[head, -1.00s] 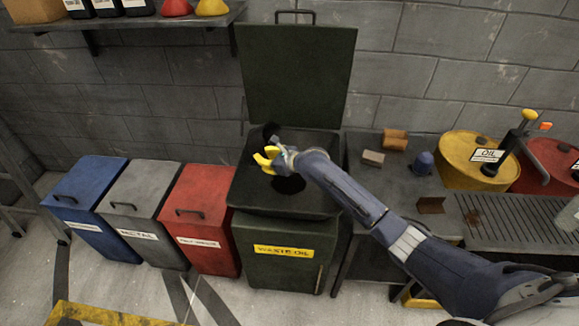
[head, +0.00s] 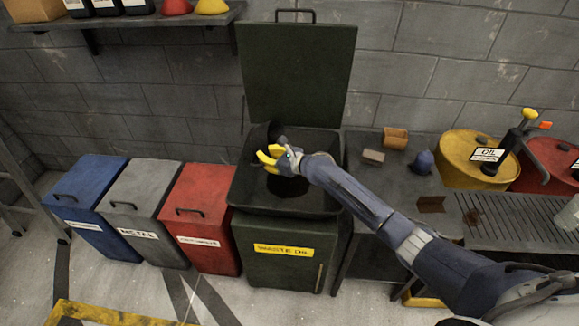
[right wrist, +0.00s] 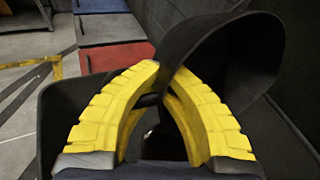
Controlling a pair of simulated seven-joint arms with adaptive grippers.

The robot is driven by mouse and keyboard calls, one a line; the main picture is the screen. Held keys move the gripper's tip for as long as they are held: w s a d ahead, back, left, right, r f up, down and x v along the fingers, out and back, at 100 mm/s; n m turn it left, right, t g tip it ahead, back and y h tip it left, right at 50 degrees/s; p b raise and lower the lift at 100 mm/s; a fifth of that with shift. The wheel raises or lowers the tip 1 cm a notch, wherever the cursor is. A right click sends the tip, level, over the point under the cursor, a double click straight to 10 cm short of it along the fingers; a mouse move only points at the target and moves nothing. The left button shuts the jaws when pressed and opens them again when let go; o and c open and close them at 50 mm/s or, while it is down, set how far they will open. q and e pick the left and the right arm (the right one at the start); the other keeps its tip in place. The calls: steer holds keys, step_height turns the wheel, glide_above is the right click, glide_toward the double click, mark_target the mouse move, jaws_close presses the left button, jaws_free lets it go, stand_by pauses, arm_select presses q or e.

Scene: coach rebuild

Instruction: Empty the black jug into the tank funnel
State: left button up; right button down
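The black jug (head: 260,136) is tipped over at the back of the tank's dark funnel (head: 323,147). In the right wrist view the jug (right wrist: 225,55) fills the upper right, its wide rim curving past the fingers. My right gripper (head: 268,157) reaches over the funnel with its yellow fingers (right wrist: 158,75) closed together at the jug, apparently on its handle, which is mostly hidden. The funnel's round dark hole (head: 287,186) is below the gripper. No liquid stream can be seen. My left gripper is out of view.
The green waste oil tank (head: 270,268) has its lid (head: 297,75) raised against the wall. Blue, grey and red bins (head: 200,200) stand to its left. A bench (head: 385,195) with small items and a yellow oil drum (head: 465,160) is to its right.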

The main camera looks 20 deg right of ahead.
steer(key=shift+s+d+r+t+y+p, duration=0.15)
steer(key=shift+s+d+t+y+p, duration=0.1)
steer(key=shift+d, duration=0.2)
steer(key=shift+s+d+r+t+y+p, duration=0.15)
steer(key=shift+d+y, duration=0.1)
steer(key=shift+d, duration=0.2)
steer(key=shift+s+d+m, duration=0.15)
steer(key=shift+m, duration=0.15)
steer(key=shift+s+d+r+m+t+y+p, duration=0.25)
steer(key=shift+d+t+y, duration=0.15)
steer(key=shift+t+y, duration=0.15)
steer(key=shift+s+d+r+m+t+y+p, duration=0.1)
steer(key=shift+d+m+t+y+p, duration=0.25)
steer(key=shift+t, duration=0.3)
steer(key=s+d+r+m+t+y, duration=0.25)
steer(key=d+r+m+t, duration=0.35)
steer(key=r+t, duration=0.5)
steer(key=shift+w+a+f+n+g+h+b, duration=0.1)
steer(key=shift+w+a+f+n+g+h, duration=0.45)
steer(key=shift+a+f+n+g, duration=1.15)
steer(key=shift+w+a+f+n+g+h+b, duration=0.1)
steer(key=shift+w+a+f+n+g+h, duration=0.6)
steer(key=shift+f+g, duration=1.85)
steer(key=shift+w+a+f+n+g+h+b, duration=0.1)
steer(key=shift+w+a+f+n+g+h, duration=0.3)
steer(key=shift+a+f+n+g, duration=1.65)
steer(key=shift+d+r+m+g+h, duration=0.2)
steer(key=shift+d+m+g+h, duration=0.1)
steer(key=shift+d+m+g, duration=0.35)
